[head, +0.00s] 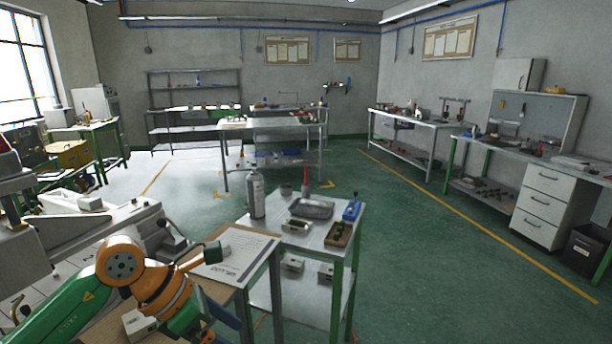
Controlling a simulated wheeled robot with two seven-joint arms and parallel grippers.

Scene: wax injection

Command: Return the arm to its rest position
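My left arm (120,262), green and orange, comes in from the lower left and bends down towards the bottom edge. A dark blue-grey part at its end (222,314) appears to be my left gripper, partly hidden by the wrist and low in the picture. I cannot see its fingertips clearly, or whether it holds anything. It is over or beside the near brown bench (247,284). My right arm and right gripper are not in view.
A white sheet (238,250) lies on the near bench. A metal-topped cart (283,238) beside it holds a grey bottle (256,193), a grey tray (312,207) and a blue item (351,210). A machine (95,230) stands left. Green floor (440,290) is clear at right.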

